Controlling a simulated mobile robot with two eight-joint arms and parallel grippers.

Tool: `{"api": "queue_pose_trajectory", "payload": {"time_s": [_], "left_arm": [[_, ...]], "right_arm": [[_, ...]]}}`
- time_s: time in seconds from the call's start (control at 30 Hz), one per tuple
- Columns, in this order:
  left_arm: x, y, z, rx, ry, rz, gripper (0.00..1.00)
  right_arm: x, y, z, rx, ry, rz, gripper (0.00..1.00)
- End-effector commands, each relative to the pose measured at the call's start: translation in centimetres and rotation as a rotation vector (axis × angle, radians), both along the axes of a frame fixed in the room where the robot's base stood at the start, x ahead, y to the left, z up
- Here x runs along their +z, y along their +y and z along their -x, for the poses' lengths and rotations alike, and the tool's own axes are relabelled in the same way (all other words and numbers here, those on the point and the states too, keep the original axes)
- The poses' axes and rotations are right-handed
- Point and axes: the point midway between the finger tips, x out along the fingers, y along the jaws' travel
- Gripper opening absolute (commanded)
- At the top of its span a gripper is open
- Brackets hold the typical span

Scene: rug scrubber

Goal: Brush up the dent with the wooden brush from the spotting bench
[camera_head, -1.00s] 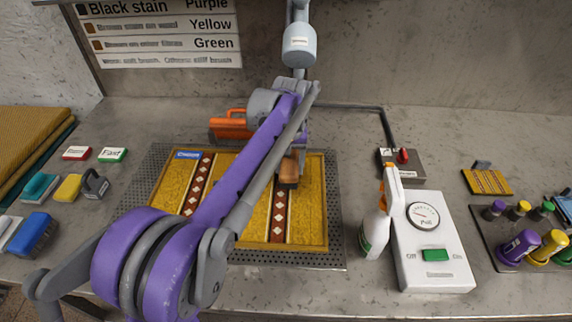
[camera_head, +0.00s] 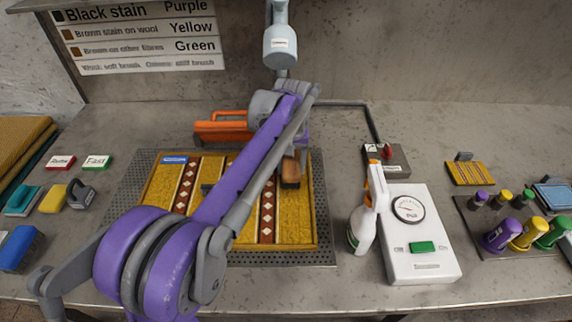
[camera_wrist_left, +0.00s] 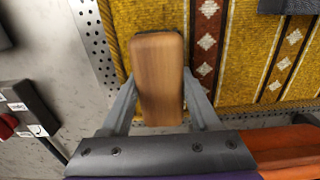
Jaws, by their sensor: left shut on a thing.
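My left gripper (camera_wrist_left: 160,108) is shut on the wooden brush (camera_wrist_left: 158,75), with a finger on each side of its brown block. In the head view the brush (camera_head: 291,174) is over the right part of the yellow rug (camera_head: 294,228), beside a patterned stripe. I cannot tell whether its bristles touch the pile. The dent cannot be made out; my purple left arm covers much of the rug. My right gripper is in neither view.
A spray bottle (camera_head: 366,212) and a white gauge box (camera_head: 420,240) stand to the right, with capped bottles (camera_head: 527,232) beyond. Sponges and brushes (camera_head: 52,195) lie at the left. A perforated plate (camera_head: 324,215) borders the rug.

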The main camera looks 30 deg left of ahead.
Motion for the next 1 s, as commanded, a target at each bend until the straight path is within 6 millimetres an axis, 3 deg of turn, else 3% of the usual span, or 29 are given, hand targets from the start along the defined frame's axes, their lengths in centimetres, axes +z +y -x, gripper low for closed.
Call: {"api": "queue_pose_trajectory", "payload": {"time_s": [1.0], "left_arm": [[-0.3, 3.0, 1.4, 0.004, 0.003, -0.007, 0.0]], "right_arm": [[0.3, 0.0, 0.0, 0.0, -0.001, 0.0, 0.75]]}}
